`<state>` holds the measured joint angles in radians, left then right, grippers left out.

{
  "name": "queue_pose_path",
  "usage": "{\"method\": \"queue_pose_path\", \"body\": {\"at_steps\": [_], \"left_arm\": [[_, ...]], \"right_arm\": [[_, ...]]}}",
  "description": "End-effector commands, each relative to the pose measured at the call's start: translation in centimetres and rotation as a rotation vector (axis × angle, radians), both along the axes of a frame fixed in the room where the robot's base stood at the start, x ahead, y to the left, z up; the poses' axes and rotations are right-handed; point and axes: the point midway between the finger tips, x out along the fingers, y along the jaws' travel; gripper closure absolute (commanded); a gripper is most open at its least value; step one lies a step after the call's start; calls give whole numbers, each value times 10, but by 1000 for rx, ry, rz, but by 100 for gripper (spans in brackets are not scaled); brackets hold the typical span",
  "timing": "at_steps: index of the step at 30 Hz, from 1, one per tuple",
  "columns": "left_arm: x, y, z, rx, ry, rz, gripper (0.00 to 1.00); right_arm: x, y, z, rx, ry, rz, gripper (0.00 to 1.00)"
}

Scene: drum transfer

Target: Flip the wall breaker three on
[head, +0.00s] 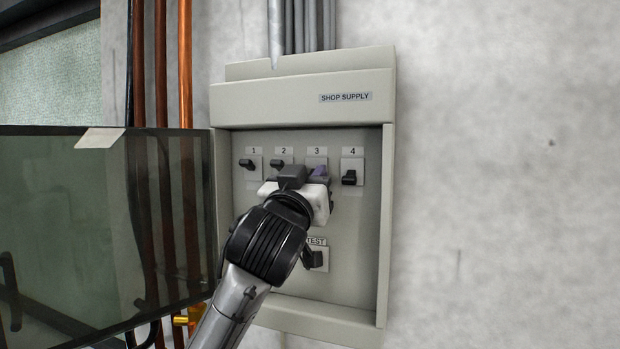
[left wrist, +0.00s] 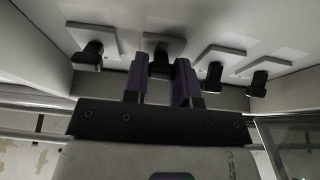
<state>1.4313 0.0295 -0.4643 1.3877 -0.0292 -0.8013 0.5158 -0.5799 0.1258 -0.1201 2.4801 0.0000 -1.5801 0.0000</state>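The wall panel (head: 232,90) is a grey box marked SHOP SUPPLY with breakers numbered 1 to 4. Breaker three (head: 316,161) shows only its plate top in the head view; its lever is hidden behind my left gripper (head: 313,173). In the left wrist view, the dark lever of breaker three (left wrist: 160,65) stands between the two purple fingertips of my left gripper (left wrist: 160,82). The fingers are apart, one on each side of the lever, and I cannot tell if either touches it. My right gripper is in neither view.
Breakers 1 (head: 246,163) and 2 (head: 277,164) have levers high on their plates; breaker 4 (head: 349,178) sits low. A TEST switch (head: 314,259) is below. A tinted door (head: 100,220) stands open at left. Conduits (head: 300,25) enter above. Bare wall lies right.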

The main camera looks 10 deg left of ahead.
Motion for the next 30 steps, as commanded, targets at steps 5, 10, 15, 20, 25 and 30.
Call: {"method": "queue_pose_path", "body": {"at_steps": [5,10,15,20,25,30], "left_arm": [[0,0,0,0,0,0,93],[0,0,0,1,4,0,98],[-1,0,3,11,49,-1,98],[-2,0,7,32,146,-3,98],[-2,0,11,62,273,-2,98],[-2,0,15,88,392,-1,98]], "right_arm": [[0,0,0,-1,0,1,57],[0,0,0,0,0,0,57],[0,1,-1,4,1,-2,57],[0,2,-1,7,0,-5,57],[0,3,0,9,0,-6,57],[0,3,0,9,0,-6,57]]}}
